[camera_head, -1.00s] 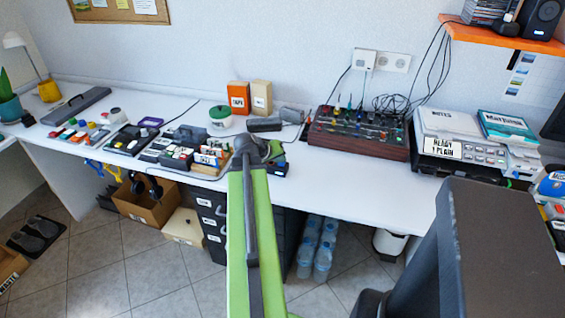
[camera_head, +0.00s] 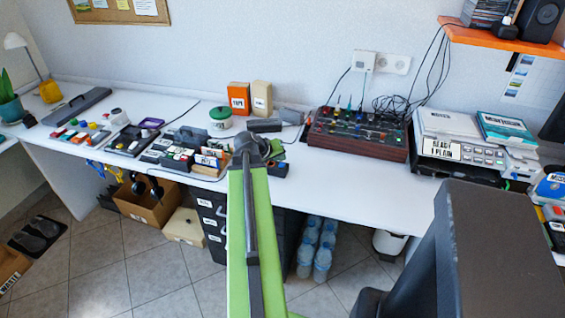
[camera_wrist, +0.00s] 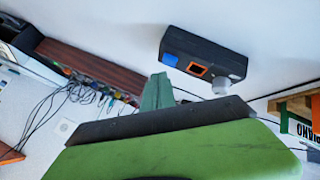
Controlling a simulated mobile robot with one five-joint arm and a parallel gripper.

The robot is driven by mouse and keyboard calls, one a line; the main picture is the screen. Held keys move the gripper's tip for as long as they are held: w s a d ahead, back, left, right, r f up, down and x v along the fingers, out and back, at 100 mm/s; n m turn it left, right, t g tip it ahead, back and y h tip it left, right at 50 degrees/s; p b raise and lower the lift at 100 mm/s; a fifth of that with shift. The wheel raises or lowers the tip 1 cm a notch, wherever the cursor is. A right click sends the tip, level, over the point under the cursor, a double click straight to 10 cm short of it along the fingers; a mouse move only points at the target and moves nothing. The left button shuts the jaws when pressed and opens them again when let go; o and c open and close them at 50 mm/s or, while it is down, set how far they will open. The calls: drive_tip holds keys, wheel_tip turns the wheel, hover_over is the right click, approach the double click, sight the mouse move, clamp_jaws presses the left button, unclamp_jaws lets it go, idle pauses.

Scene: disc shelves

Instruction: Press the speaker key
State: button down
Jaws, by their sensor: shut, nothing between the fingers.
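A small dark box (camera_wrist: 203,55) lies on the white desk in the wrist view. Its near face has a blue key (camera_wrist: 170,60), an orange-framed key (camera_wrist: 197,70) and a grey round knob (camera_wrist: 222,87). No label is readable, so I cannot tell which is the speaker key. My gripper (camera_wrist: 158,80) is shut and empty, its green fingers pointing towards the desk just below the box in the picture. In the head view, my gripper (camera_head: 274,150) is over the desk's front part, beside a dark box (camera_head: 276,169) partly hidden by my arm.
A wooden rack of labelled items (camera_head: 209,164) stands left of my gripper. A brown-sided mixer with cables (camera_head: 357,134) is at the right. A green-lidded pot (camera_head: 220,117) and boxes stand behind. The desk front (camera_head: 350,180) to the right is clear.

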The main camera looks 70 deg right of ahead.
sight(280, 165)
wheel_tip(280, 165, up, 6)
drive_tip(key=p, duration=0.5)
drive_tip(key=shift+p, duration=0.3)
drive_tip(key=shift+f, duration=0.1)
